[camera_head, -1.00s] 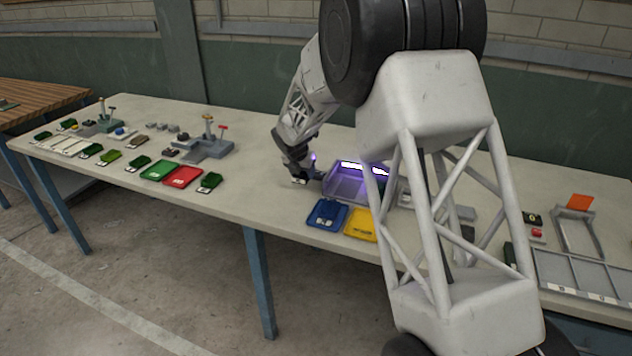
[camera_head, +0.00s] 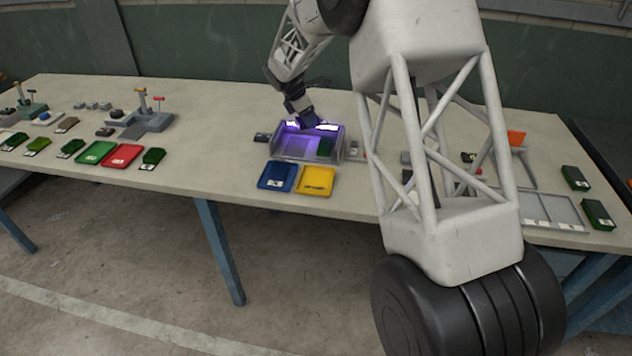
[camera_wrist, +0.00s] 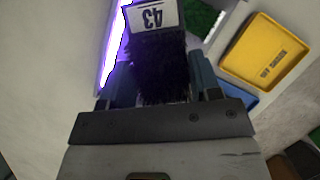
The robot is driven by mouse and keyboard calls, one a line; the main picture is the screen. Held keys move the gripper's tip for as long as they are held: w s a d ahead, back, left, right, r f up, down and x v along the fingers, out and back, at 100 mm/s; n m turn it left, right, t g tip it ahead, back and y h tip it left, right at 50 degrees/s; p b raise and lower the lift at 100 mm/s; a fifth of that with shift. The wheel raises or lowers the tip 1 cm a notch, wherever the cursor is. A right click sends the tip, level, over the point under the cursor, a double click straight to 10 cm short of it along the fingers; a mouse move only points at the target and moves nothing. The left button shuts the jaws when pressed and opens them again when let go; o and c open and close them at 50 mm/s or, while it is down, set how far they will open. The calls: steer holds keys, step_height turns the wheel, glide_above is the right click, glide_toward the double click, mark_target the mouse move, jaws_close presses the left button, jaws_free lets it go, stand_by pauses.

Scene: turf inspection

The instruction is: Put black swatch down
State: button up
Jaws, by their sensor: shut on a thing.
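My gripper (camera_head: 305,117) is over the back of the purple-lit box (camera_head: 282,150) in the head view. In the wrist view my gripper (camera_wrist: 158,84) is shut on the black swatch (camera_wrist: 160,68), a dark fuzzy piece with a white label reading 43, upside down in the picture. The swatch lies between the two fingers. The purple light strip shows along its left side. A green swatch (camera_head: 326,147) is inside the box at the right; green turf (camera_wrist: 201,17) also shows in the wrist view. I cannot tell whether the black swatch touches the box.
A blue tray (camera_head: 277,177) and a yellow tray (camera_head: 318,181) stand in front of the box. A small dark labelled piece (camera_head: 262,137) is at its left. Green and red trays with several swatches fill the table's left. Bare tabletop (camera_head: 215,140) lies between.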

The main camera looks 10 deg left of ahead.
steer(key=s+d+r+m+g+y, duration=0.1)
steer(key=d+r+m+g, duration=0.15)
steer(key=d+m, duration=0.8)
steer(key=d+r+m+g+y, duration=0.2)
steer(key=d+r+m, duration=0.3)
steer(key=d, duration=1.1)
steer(key=s+d+r+m+g+y, duration=0.1)
steer(key=d+r+m+g, duration=0.2)
steer(key=d+m, duration=0.8)
steer(key=s+a+f, duration=0.5)
steer(key=s+a, duration=0.3)
steer(key=s, duration=0.1)
steer(key=s+a+f+n, duration=0.1)
steer(key=s+a+f, duration=0.4)
steer(key=s+a, duration=0.3)
steer(key=s+a+f, duration=0.5)
steer(key=s+a, duration=0.3)
steer(key=s, duration=0.2)
steer(key=shift+s+a+n, duration=0.3)
steer(key=shift+a+n, duration=0.05)
steer(key=shift+a, duration=0.05)
steer(key=shift+w+t, duration=0.15)
steer(key=shift+t, duration=0.1)
glide_above(316, 181)
steer(key=w, duration=0.2)
steer(key=shift+s+f, duration=0.25)
steer(key=shift+f, duration=0.45)
steer(key=shift+f, duration=1.8)
